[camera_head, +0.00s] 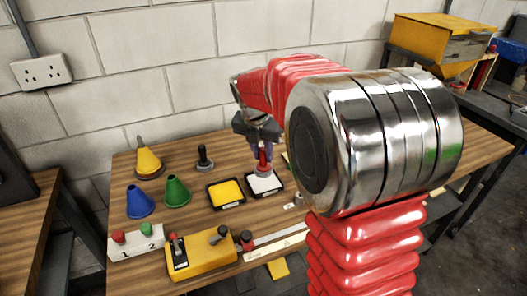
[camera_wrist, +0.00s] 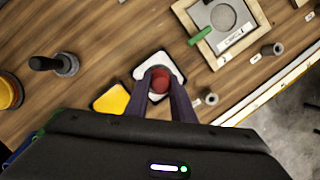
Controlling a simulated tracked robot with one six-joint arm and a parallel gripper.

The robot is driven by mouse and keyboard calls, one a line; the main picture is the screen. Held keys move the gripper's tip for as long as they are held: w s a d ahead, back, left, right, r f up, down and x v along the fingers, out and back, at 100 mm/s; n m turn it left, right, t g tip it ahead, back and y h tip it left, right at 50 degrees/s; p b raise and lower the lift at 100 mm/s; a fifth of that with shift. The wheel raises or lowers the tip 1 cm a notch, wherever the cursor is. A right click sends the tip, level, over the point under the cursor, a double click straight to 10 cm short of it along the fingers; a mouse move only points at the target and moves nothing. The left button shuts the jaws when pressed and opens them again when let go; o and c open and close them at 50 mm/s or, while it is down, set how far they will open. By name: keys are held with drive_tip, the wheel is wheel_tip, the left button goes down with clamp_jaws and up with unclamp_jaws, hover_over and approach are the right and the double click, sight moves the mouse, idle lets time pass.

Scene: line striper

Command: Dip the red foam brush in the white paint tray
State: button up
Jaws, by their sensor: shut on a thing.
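My gripper (camera_head: 263,147) is shut on the red foam brush (camera_head: 264,160) and holds it upright over the white paint tray (camera_head: 274,186). The brush's lower end looks to be at or just above the white paint; I cannot tell whether it touches. In the wrist view the brush's round red top (camera_wrist: 160,76) sits between my two dark fingers, with the white tray (camera_wrist: 148,60) around and below it. The fingers and brush hide part of the tray.
The yellow paint tray (camera_head: 226,193) is just left of the white one. A black-handled tool (camera_head: 204,157) stands behind it. Yellow, blue and green cones (camera_head: 177,190) are at left. A yellow box with levers (camera_head: 202,260) is in front. A wooden frame (camera_wrist: 252,12) lies nearby.

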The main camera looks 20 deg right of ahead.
drive_tip(key=shift+f, duration=0.1)
drive_tip(key=shift+f, duration=1.9)
drive_tip(key=shift+f, duration=0.4)
idle(0.8)
drive_tip(key=shift+r, duration=2.25)
drive_tip(key=shift+s+d, duration=0.1)
